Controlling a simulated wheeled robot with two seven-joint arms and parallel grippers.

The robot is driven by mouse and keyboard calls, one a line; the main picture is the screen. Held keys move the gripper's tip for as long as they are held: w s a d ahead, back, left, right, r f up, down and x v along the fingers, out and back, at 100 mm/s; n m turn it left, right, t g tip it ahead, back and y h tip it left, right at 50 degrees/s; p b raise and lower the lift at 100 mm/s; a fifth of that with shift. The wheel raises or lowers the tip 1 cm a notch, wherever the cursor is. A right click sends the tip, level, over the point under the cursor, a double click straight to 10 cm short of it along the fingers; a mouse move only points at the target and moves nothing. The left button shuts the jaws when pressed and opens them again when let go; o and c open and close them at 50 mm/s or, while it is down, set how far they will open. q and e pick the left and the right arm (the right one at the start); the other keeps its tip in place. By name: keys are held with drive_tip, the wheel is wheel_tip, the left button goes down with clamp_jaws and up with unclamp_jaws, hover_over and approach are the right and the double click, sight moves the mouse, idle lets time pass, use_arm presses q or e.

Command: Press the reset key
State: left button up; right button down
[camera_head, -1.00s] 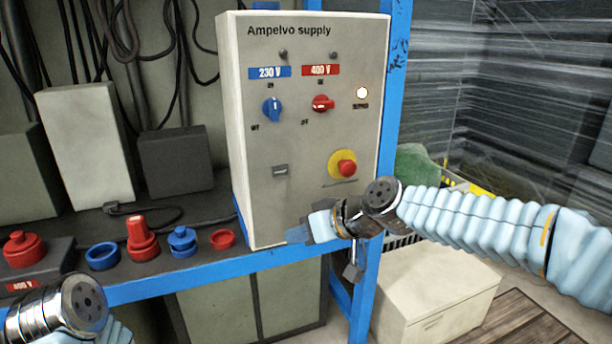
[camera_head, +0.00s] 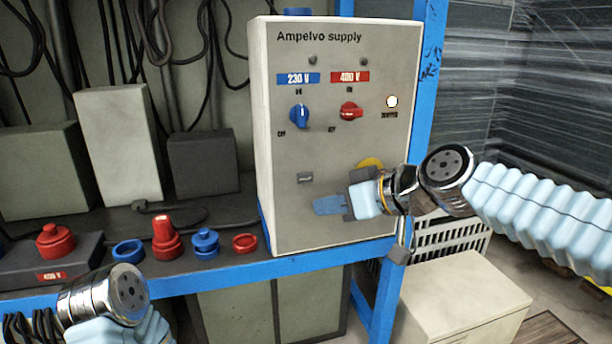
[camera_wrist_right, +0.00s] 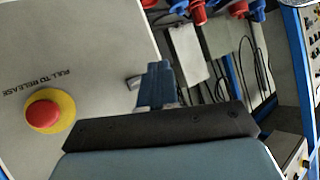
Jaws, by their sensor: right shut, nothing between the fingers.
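The grey cabinet marked "Ampelvo supply" (camera_head: 345,70) stands on the blue-edged bench. A small grey fitting (camera_head: 305,177) low on its front may be the reset key; no label on it is readable. My right gripper (camera_head: 326,205) is shut and empty, its blue fingertips in front of the panel just below and right of that fitting. In the right wrist view the fingertips (camera_wrist_right: 155,75) overlap part of a small grey fitting (camera_wrist_right: 133,82). Contact cannot be told. Only the wrist of my left arm shows at lower left; its fingers are not visible.
A red stop button on a yellow disc (camera_wrist_right: 43,112) is beside the right gripper, mostly hidden in the head view. Blue (camera_head: 300,116) and red (camera_head: 350,111) rotary switches and a lit lamp (camera_head: 392,101) are above. Red and blue plugs stand on the bench at left.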

sight(305, 178)
drive_tip(key=shift+w+a+p, duration=0.4)
drive_tip(key=shift+w+p, duration=0.25)
drive_tip(key=shift+w, duration=0.55)
drive_tip(key=shift+w+a+p, duration=0.35)
drive_tip(key=shift+w+p, duration=0.3)
drive_tip(key=shift+w, duration=0.5)
drive_tip(key=shift+w+a+p, duration=0.4)
drive_tip(key=shift+w+p, duration=0.25)
drive_tip(key=shift+w, duration=0.55)
drive_tip(key=shift+w, duration=0.1)
drive_tip(key=shift+w+a, duration=0.1)
drive_tip(key=shift+w, duration=0.2)
